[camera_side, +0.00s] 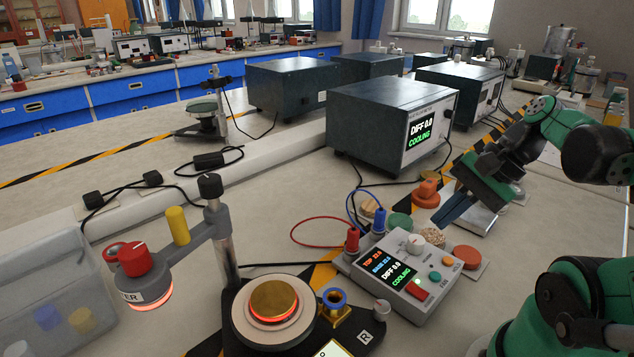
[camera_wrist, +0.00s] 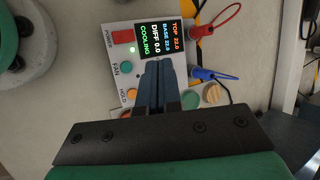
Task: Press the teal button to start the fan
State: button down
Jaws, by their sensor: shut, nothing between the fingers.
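The white control box (camera_side: 400,275) stands on the bench at the centre right, and its screen reads "DIFF 0.0" and "COOLING". Its teal button (camera_side: 434,275) is on the top face, between a red power switch (camera_side: 416,291) and an orange button (camera_side: 447,261). In the wrist view the teal button (camera_wrist: 127,68) shows uncovered beside the label "FAN". My gripper (camera_side: 440,219) is shut and empty, above and apart from the box. In the wrist view its fingertips (camera_wrist: 158,65) overlap the screen's edge, to the right of the teal button, and hide part of the box.
Red and blue cables plug into terminals (camera_side: 352,240) at the box's left. A stand with a glowing ring under a brass disc (camera_side: 274,299) is to the left. Coloured discs, including an orange one (camera_side: 467,257), lie around the box. A dark instrument case (camera_side: 375,120) stands behind.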

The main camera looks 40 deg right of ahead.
aim_at(435, 276)
jog(key=shift+s+d+r+m+t+y, duration=0.2)
jog(key=shift+s+r+m+t+y, duration=0.25)
jog(key=shift+m, duration=0.65)
jog(key=shift+s+f, duration=0.1)
jog(key=shift+f, duration=4.25)
jog(key=shift+f, duration=0.15)
jog(key=shift+f, duration=0.3)
jog(key=shift+r, duration=0.1)
jog(key=shift+r, duration=0.35)
